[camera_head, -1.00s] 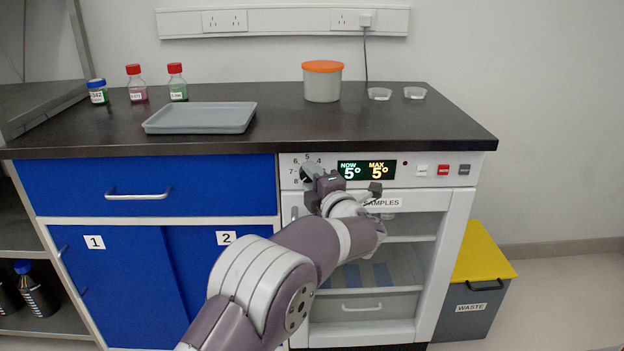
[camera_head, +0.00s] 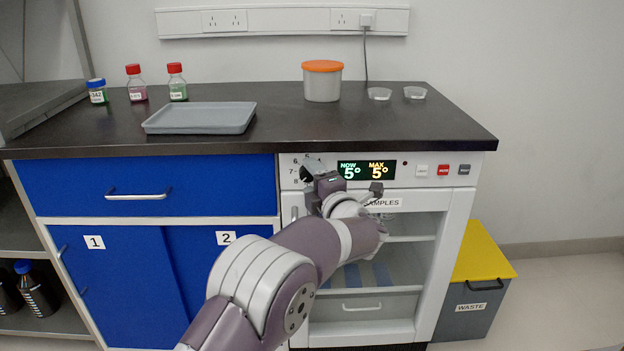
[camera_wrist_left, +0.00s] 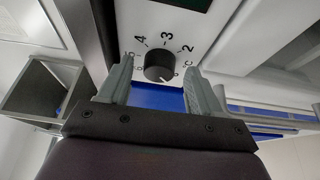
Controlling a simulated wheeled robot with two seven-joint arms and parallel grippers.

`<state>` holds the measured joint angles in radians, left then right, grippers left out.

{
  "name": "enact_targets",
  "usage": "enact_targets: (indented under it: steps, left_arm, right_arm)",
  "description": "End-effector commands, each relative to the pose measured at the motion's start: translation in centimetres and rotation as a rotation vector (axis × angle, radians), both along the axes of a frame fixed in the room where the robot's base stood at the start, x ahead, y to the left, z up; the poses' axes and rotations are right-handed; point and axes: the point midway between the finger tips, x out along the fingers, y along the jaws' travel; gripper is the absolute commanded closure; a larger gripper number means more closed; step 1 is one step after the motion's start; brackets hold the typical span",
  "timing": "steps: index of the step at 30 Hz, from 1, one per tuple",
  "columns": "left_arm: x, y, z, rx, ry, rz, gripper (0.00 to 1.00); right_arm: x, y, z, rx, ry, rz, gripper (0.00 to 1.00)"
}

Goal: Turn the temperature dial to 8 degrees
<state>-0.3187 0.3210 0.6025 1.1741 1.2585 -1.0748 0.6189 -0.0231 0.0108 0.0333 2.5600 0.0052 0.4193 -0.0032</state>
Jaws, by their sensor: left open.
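The temperature dial (camera_wrist_left: 160,67) is a black round knob on the white control panel. In the left wrist view, the printed numbers 5, 4, 3, 2 show above and beside it. My left gripper (camera_wrist_left: 160,78) is open, with one grey finger on each side of the knob; I cannot tell whether they touch it. In the head view, my left gripper (camera_head: 313,171) covers most of the dial and part of its scale. The display (camera_head: 366,171) reads NOW 5° and MAX 5°. My right gripper is not in view.
Small white, red and grey buttons (camera_head: 443,170) sit right of the display. A SAMPLES cabinet (camera_head: 430,225) is below the panel. The black countertop (camera_head: 275,125) above holds a grey tray (camera_head: 201,117), an orange-lidded tub (camera_head: 322,85) and bottles.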

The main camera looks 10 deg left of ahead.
Motion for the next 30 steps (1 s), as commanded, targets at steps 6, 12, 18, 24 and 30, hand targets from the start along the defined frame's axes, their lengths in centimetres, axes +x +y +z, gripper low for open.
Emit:
enact_targets:
  steps: [6,12,18,24,30]
  left_arm:
    - [-4.0,-3.3,0.6,0.001,0.002,-0.005,0.36]
    - [-7.8,-6.3,0.5,0.0,0.0,-0.005,0.36]
    - [-9.5,-7.6,0.2,-0.001,-0.001,-0.002,0.36]
    - [-9.6,-7.6,0.1,-0.001,-0.001,0.0,0.36]
    - [-8.3,-9.5,-1.3,0.055,0.112,-0.121,0.36]
  right_arm:
    - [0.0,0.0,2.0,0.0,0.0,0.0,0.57]
    - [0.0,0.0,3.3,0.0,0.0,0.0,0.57]
    - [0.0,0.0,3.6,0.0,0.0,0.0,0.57]
    - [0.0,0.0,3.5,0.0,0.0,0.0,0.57]
    - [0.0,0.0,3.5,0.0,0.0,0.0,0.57]
